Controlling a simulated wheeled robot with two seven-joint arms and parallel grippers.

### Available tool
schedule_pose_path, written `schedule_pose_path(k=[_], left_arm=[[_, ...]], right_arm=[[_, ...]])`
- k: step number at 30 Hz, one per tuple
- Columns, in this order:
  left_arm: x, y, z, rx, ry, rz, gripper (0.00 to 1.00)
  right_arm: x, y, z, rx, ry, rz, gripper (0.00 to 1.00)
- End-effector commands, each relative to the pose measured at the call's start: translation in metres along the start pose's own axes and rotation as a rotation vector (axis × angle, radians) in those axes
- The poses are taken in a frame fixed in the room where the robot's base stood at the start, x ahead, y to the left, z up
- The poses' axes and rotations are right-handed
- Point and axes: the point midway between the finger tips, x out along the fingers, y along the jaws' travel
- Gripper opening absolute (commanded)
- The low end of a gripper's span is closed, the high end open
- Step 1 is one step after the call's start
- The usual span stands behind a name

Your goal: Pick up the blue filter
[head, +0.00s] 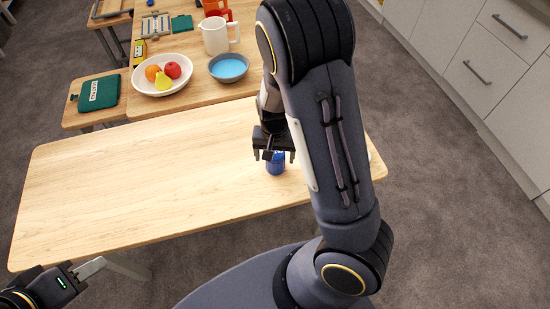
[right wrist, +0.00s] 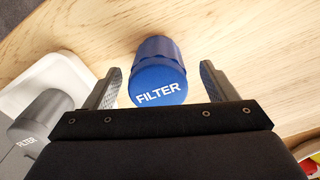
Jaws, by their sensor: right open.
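The blue filter (head: 275,167) is a short blue cylinder standing on the wooden table (head: 130,185), under my right gripper in the head view. In the right wrist view the filter (right wrist: 158,78) shows its round top with the white word FILTER. My right gripper (head: 275,157) is open, with its fingers (right wrist: 158,85) on either side of the filter's outline in that view. I cannot tell whether the fingers touch it. My left gripper (head: 88,270) is at the bottom left in the head view, beyond the table's front edge; its jaw opening is unclear.
A grey filter (right wrist: 38,118) and a white tray (right wrist: 75,72) are at the left of the right wrist view. A fruit bowl (head: 140,84), blue bowl (head: 229,68) and white pitcher (head: 214,36) stand on the far table. The table's left half is clear.

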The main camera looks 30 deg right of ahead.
Motion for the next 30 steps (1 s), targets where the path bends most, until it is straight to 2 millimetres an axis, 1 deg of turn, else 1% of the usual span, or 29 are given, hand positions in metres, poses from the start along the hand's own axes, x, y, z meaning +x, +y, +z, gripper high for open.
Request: schedule_pose_path(k=[1,3,5,8,13,14,25,30], left_arm=[[0.000,0.000,0.000,0.000,0.000,0.000,0.36],[0.001,0.000,0.000,0.000,0.000,0.000,0.36],[0.001,0.000,0.000,0.000,0.000,0.000,0.36],[0.001,0.000,0.000,0.000,0.000,0.000,0.36],[0.001,0.000,0.000,0.000,0.000,0.000,0.36],[0.001,0.000,0.000,0.000,0.000,0.000,0.36],[0.001,0.000,0.000,0.000,0.000,0.000,0.36],[0.001,0.000,0.000,0.000,0.000,0.000,0.36]], right_arm=[[0.009,0.003,0.002,0.004,-0.004,0.004,0.79],[0.018,0.002,0.001,0.001,-0.003,0.003,0.79],[0.023,0.002,0.001,0.002,-0.002,0.001,0.79],[0.026,0.001,0.001,0.000,-0.001,0.000,0.79],[0.025,0.001,0.001,0.000,0.000,-0.001,0.79],[0.025,0.001,0.001,0.000,0.000,-0.001,0.76],[0.025,0.001,0.001,0.000,0.000,-0.001,0.28],[0.025,0.001,0.001,0.000,0.000,-0.001,0.27]])
